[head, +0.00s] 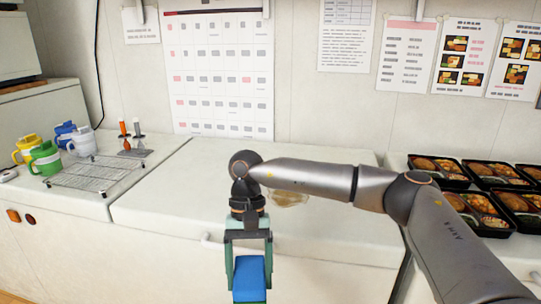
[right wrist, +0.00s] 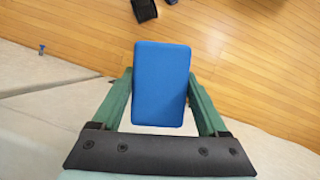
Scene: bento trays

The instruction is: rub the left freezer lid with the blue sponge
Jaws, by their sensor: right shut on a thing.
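The blue sponge (head: 249,280) is held between the green fingers of my right gripper (head: 249,262), low in the head view. In the right wrist view the sponge (right wrist: 161,84) fills the gap between the fingers of the right gripper (right wrist: 160,100), with wooden floor behind it. A white freezer lid (head: 170,200) spans the middle of the head view, left of the lid with trays. A yellowish-brown smear (head: 290,197) shows on its surface, partly hidden by my right arm. The sponge appears in front of the lid's front edge, apart from its top. My left gripper is not in view.
Mugs, including a green one (head: 45,158), and a wire rack (head: 100,173) stand on the left surface. Several bento trays (head: 465,205) cover the right surface. The middle lid is otherwise clear.

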